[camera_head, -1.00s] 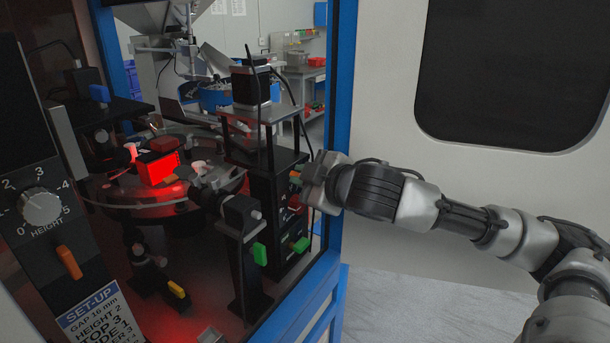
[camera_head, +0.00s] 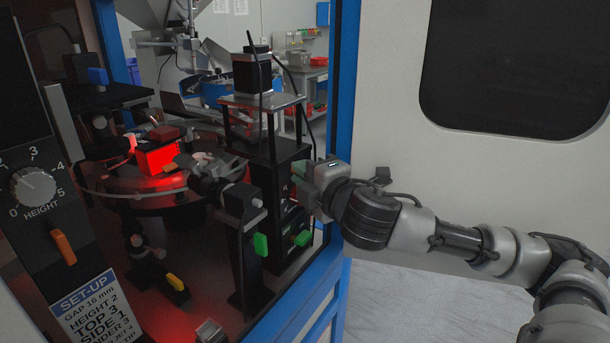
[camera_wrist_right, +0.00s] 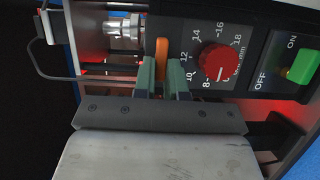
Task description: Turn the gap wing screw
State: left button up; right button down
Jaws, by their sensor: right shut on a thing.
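The gap wing screw (camera_wrist_right: 162,50) is an orange tab beside the red gap knob (camera_wrist_right: 219,61) in the right wrist view. My right gripper (camera_wrist_right: 162,76) has its two green fingers on either side of the screw's near end and is shut on it. The screw's far end sticks out past the fingertips. In the head view my right gripper (camera_head: 314,182) is at the black gap unit, right of the turntable, and it hides the screw there. The knob's pointer is near the low end of its scale, close to 8. My left gripper is not in view.
A green ON/OFF switch (camera_wrist_right: 303,66) lies right of the gap dial. In the head view, the height panel has a grey dial (camera_head: 33,187) and another orange wing screw (camera_head: 63,247). A blue frame post (camera_head: 343,110) stands close to my right wrist.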

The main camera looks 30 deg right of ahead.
jog(key=shift+f, duration=0.1)
dwell(0.3)
jog(key=c, duration=1.2)
grip_release()
